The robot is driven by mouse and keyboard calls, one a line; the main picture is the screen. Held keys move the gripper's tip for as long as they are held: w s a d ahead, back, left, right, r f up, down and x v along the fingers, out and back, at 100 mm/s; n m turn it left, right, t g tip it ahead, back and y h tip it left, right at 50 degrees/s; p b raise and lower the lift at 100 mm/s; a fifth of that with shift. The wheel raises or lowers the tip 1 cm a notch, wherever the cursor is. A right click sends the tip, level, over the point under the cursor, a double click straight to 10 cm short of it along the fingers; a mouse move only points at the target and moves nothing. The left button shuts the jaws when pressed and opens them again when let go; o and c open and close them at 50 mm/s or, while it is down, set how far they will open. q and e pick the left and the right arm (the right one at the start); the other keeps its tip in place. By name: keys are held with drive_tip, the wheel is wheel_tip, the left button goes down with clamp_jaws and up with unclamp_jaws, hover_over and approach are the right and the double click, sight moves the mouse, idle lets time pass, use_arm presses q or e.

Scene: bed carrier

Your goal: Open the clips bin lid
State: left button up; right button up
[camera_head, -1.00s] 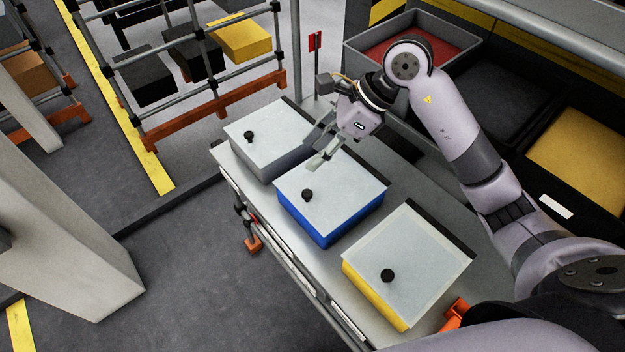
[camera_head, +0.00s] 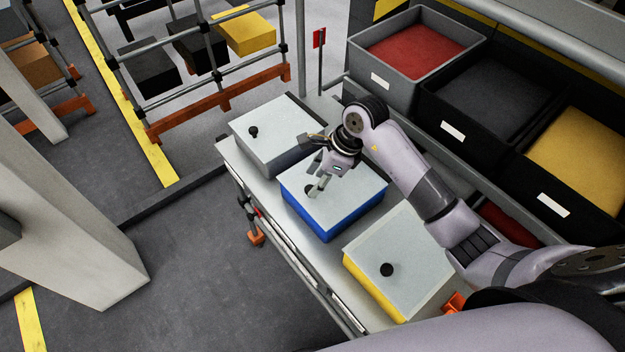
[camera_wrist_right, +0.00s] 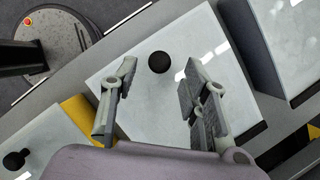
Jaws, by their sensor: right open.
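Three lidded bins stand in a row on a grey bench, and each pale lid has a black knob. They are a grey bin (camera_head: 290,160), a blue bin (camera_head: 335,222) and a yellow bin (camera_head: 368,290). No label shows which one holds clips. My right gripper (camera_head: 317,188) is open just above the blue bin's lid, close to its knob (camera_head: 309,190), which it partly hides. In the right wrist view, the same knob (camera_wrist_right: 160,62) lies just beyond and between the spread fingertips. The lid (camera_wrist_right: 145,95) is shut. My left gripper is not in view.
Behind the bench stand large crates with red (camera_head: 410,48), dark (camera_head: 495,85) and yellow (camera_head: 580,145) contents. A pipe rack (camera_head: 210,105) with boxes is at the back left. A pale pillar (camera_head: 65,220) stands left. The floor between pillar and bench is clear.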

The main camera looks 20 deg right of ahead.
drive_tip(key=shift+x, duration=1.45)
clamp_jaws()
